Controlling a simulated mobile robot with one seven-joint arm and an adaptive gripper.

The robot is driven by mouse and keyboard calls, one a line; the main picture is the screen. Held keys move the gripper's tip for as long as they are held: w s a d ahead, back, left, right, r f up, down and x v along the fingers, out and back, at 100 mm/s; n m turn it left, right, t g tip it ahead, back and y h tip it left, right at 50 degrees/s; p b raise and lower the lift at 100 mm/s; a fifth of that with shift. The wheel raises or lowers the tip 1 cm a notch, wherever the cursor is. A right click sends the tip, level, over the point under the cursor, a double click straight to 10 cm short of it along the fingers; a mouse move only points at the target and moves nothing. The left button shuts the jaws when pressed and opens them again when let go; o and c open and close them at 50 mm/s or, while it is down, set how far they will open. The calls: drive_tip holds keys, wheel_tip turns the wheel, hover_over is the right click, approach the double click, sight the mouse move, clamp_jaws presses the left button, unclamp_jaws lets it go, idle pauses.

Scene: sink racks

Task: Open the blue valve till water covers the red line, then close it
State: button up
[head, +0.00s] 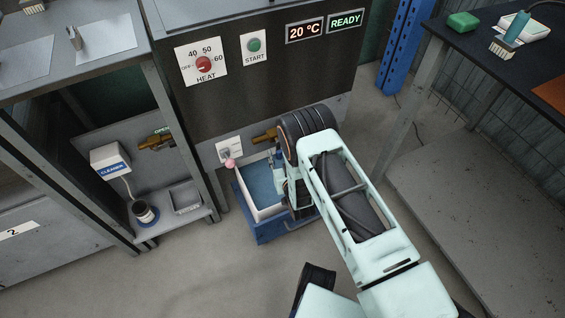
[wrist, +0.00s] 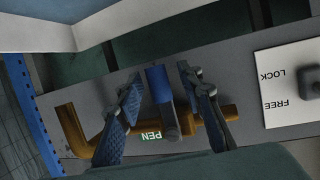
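The blue valve handle (wrist: 158,84) sits on a brass pipe (wrist: 72,132) in the wrist view. My gripper (wrist: 160,74) is open, with one finger on each side of the handle and a small gap on both sides. In the head view the brass spout (head: 265,136) shows beside my wrist, which hides the handle and fingers. Below it stands a white tub (head: 240,197) holding bluish water (head: 264,184). I cannot make out the red line. A green label reading "PEN" (wrist: 151,136) is partly covered beside the handle.
A lock/free plate (wrist: 290,88) with a grey knob is right of the valve. The machine front (head: 270,80) rises above the tub. A shelf unit with another brass valve (head: 155,141) and a cleaner dispenser (head: 110,161) stands left; a dark table (head: 500,65) stands right.

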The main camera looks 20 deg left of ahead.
drive_tip(key=v, duration=1.1)
drive_tip(key=shift+s, duration=0.2)
